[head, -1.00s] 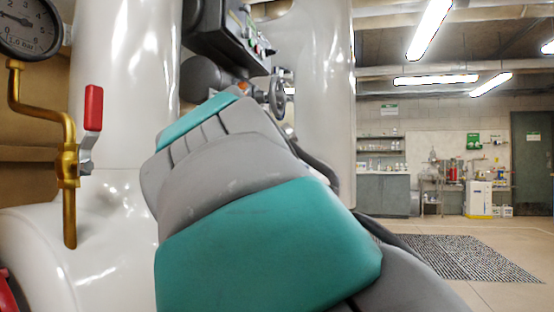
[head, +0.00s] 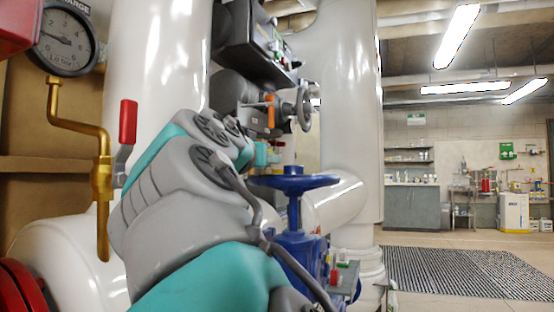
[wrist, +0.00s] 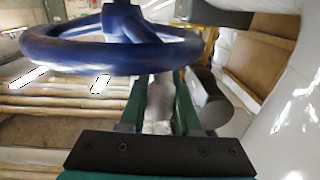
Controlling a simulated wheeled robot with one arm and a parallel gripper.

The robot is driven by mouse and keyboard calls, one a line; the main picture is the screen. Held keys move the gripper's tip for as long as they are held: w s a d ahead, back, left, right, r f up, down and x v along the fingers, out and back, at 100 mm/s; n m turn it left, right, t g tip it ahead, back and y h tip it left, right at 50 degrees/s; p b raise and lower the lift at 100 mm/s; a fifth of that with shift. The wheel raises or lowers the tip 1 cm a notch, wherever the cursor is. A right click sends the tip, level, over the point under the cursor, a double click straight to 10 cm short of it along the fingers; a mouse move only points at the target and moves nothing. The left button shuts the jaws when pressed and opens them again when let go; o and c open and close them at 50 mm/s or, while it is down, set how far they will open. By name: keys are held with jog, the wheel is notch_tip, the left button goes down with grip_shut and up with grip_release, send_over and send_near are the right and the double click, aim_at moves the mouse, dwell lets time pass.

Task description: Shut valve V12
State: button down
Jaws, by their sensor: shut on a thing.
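A blue handwheel (head: 293,182) on a blue valve body (head: 298,245) stands right of my forearm in the head view. In the wrist view its thick blue rim (wrist: 70,52) and a spoke fill the top. My gripper (wrist: 158,80) has its two green fingers reaching up to the rim, shut on the wheel with a gap between them. The exact contact is hidden behind the rim. My arm hides most of the gripper in the head view. I can read no V12 tag on the valve.
A red-handled lever valve (head: 128,122) and a pressure gauge (head: 68,42) are at left. A grey handwheel (head: 304,108) sits behind the blue one. Large white pipes (head: 345,90) stand close by. Open floor with a dark mat (head: 450,270) lies at right.

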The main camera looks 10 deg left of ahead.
dwell(0.3)
jog(key=c, duration=0.6)
grip_release()
jog(key=shift+d, duration=0.1)
jog(key=s, duration=0.2)
jog(key=s+a+b, duration=0.1)
jog(key=s, duration=0.2)
jog(key=s+b, duration=0.1)
jog(key=s, duration=0.1)
jog(key=shift+s+a, duration=0.15)
jog(key=shift+s, duration=0.2)
jog(key=shift+c, duration=0.5)
